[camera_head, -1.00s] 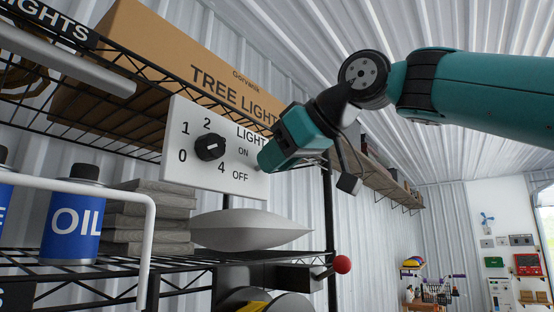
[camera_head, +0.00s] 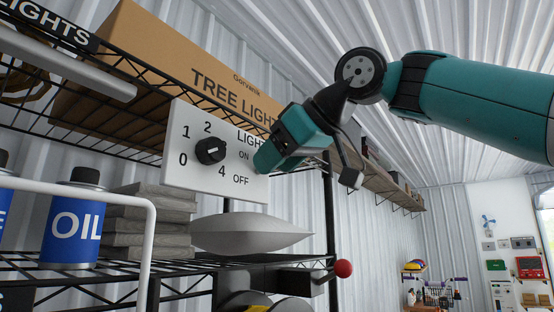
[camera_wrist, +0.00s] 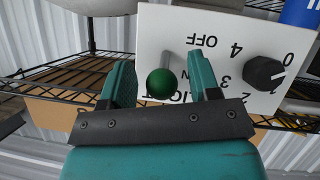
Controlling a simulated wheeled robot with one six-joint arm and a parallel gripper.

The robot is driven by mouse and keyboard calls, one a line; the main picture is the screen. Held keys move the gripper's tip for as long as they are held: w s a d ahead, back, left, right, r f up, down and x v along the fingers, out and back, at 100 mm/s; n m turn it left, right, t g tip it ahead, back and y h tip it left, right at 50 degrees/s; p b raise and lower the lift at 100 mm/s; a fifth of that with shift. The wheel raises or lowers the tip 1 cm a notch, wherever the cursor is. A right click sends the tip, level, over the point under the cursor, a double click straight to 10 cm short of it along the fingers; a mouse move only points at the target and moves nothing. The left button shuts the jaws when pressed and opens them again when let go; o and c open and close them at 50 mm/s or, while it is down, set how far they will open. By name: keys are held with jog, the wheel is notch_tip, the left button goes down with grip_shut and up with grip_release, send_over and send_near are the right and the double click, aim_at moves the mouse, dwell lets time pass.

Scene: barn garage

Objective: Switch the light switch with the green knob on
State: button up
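A white panel (camera_head: 178,168) marked LIGHT, ON and OFF hangs at the shelf, with a black dial (camera_head: 210,150) on its left half. In the wrist view the panel (camera_wrist: 222,25) appears upside down, and its dial (camera_wrist: 265,73) is at the right. The green knob (camera_wrist: 161,84) sits on a short pale lever standing out from the panel. My gripper (camera_wrist: 162,72) is open, with one finger on each side of the knob and gaps visible. In the head view my gripper (camera_head: 262,164) covers the panel's right part and hides the green knob.
A TREE LIGHTS box (camera_head: 160,65) lies on the wire shelf above. A grey cushion-like object (camera_head: 250,233), grey slabs (camera_head: 150,222) and an OIL can (camera_head: 75,218) stand below. A red ball handle (camera_head: 343,268) sticks out at lower right. Open room lies to the right.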

jog(key=shift+s+d+r, duration=0.15)
jog(key=shift+s+d, duration=0.05)
jog(key=s+d+r, duration=0.1)
jog(key=s+d, duration=0.9)
dwell(0.6)
